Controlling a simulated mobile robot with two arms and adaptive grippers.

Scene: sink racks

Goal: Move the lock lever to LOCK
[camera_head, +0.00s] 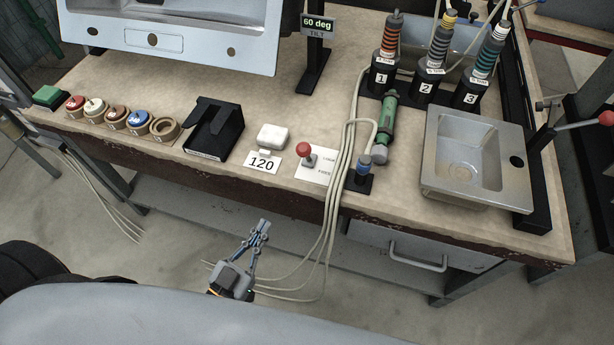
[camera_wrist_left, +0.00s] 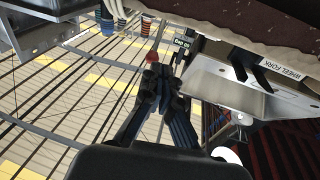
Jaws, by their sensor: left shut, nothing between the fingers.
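The lock lever (camera_head: 304,150) has a red ball knob on a short grey stem. It stands on a white plate (camera_head: 316,170) near the bench's front edge, with small text by its right side reading roughly LOCK above and FREE below. I cannot tell which label the lever points at. My left gripper (camera_head: 262,224) is shut and empty, in front of and below the bench edge, apart from the lever. In the left wrist view its fingers (camera_wrist_left: 163,70) are together, with a small red thing just beyond them, perhaps the knob. My right gripper is not in view.
A 120 card (camera_head: 262,164) and a black stand (camera_head: 214,130) lie left of the lever. A blue-topped plug (camera_head: 363,168) and hanging cables (camera_head: 335,205) are close on its right. A metal sink (camera_head: 430,165) stands further right.

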